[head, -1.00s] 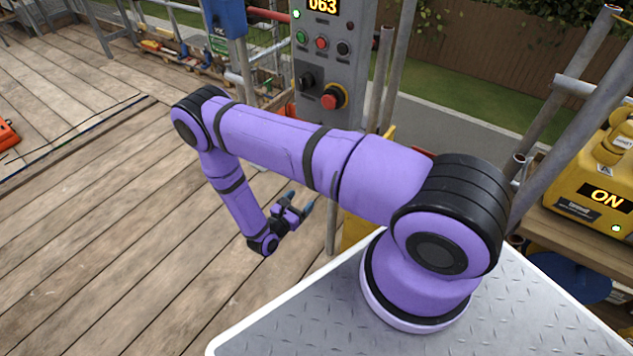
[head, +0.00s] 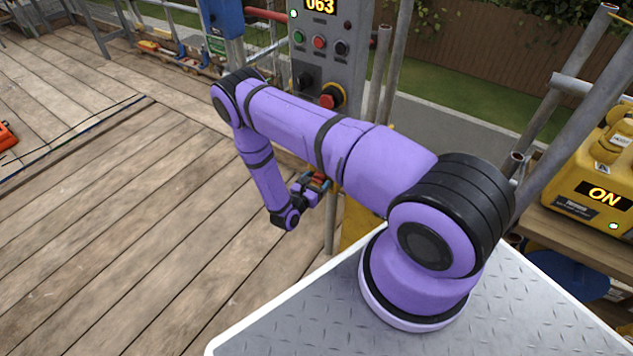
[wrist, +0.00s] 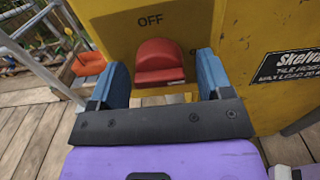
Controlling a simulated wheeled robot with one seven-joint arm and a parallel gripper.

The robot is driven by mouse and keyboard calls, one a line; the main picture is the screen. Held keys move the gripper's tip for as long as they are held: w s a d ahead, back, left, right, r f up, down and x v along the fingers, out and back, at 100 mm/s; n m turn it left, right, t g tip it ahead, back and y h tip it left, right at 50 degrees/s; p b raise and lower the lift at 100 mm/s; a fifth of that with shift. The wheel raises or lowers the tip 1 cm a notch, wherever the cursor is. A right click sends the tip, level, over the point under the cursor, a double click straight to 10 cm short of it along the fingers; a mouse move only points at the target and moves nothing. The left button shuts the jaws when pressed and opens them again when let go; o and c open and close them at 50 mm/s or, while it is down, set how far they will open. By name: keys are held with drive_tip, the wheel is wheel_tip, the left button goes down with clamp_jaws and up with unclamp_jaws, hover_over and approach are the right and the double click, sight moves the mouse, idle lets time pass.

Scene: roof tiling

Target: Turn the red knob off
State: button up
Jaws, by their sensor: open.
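The red knob (wrist: 160,60) sits on a yellow panel (wrist: 203,20) in the wrist view. The word OFF is printed above it; another label to its right is mostly hidden by a finger. I cannot tell which label the knob points to. My gripper (wrist: 160,80) is open, with one blue finger on the left and one on the right of the knob. A gap shows on both sides, and contact is not visible. In the head view my gripper (head: 318,182) is low beside the post, left of the yellow box (head: 355,232), partly behind my arm.
A grey control panel (head: 330,65) with buttons, a red stop button and a 063 display stands behind my arm. A yellow machine (head: 595,185) showing ON is at the right. Metal scaffold poles (head: 390,70) rise nearby. The plank deck (head: 130,230) at the left is mostly clear.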

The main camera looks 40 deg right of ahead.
drive_tip(key=c, duration=0.9)
drive_tip(key=shift+n, duration=0.4)
drive_tip(key=n, duration=0.3)
drive_tip(key=shift+n, duration=0.4)
drive_tip(key=n, duration=0.4)
drive_tip(key=shift+n, duration=0.3)
drive_tip(key=n, duration=0.4)
drive_tip(key=shift+r, duration=0.1)
drive_tip(key=n, duration=0.4)
drive_tip(key=shift+n, duration=0.5)
